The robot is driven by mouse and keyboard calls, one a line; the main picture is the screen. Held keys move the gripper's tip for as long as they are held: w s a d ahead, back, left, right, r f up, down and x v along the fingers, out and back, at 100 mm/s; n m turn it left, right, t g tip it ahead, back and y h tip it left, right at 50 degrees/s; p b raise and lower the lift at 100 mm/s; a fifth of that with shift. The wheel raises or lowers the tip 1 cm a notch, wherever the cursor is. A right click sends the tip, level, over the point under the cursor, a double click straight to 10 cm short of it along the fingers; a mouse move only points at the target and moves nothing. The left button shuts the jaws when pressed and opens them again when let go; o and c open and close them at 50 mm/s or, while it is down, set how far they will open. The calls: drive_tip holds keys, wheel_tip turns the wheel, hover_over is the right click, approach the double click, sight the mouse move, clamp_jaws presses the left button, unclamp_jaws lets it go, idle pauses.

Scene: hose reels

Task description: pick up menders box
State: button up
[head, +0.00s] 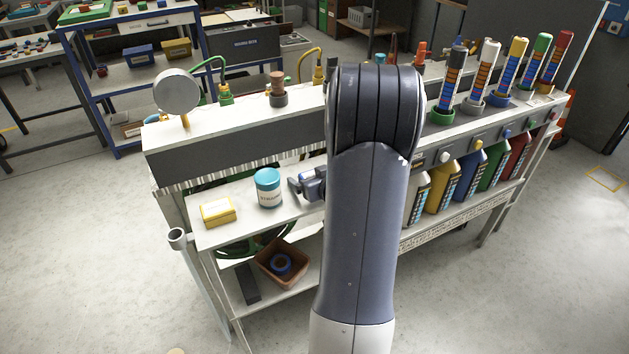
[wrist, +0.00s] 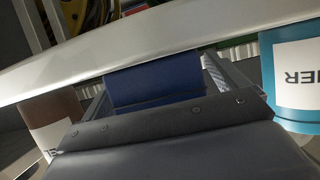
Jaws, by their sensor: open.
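My gripper (head: 305,186) is at the shelf of the white bench, just right of a teal can (head: 268,188), partly hidden behind my arm. In the wrist view my gripper (wrist: 154,80) is open, with a plain dark blue box-like thing (wrist: 150,88) between its two fingers. I cannot see whether the fingers touch it. No readable label shows on it, so I cannot tell for sure that it is the menders box. The teal can (wrist: 290,85) stands to the right in the wrist view, its lettering upside down. A brown labelled container (wrist: 48,122) is to the left.
A yellow box (head: 217,211) lies on the shelf left of the teal can. A pale shelf edge (wrist: 130,52) crosses the wrist view close to the fingers. Several coloured bottles (head: 470,172) stand right of my arm. A brown bin (head: 283,262) sits below.

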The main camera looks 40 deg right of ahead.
drive_tip(key=shift+w+f, duration=0.1)
drive_tip(key=shift+w, duration=0.15)
drive_tip(key=shift+c, duration=0.4)
drive_tip(key=c, duration=1.1)
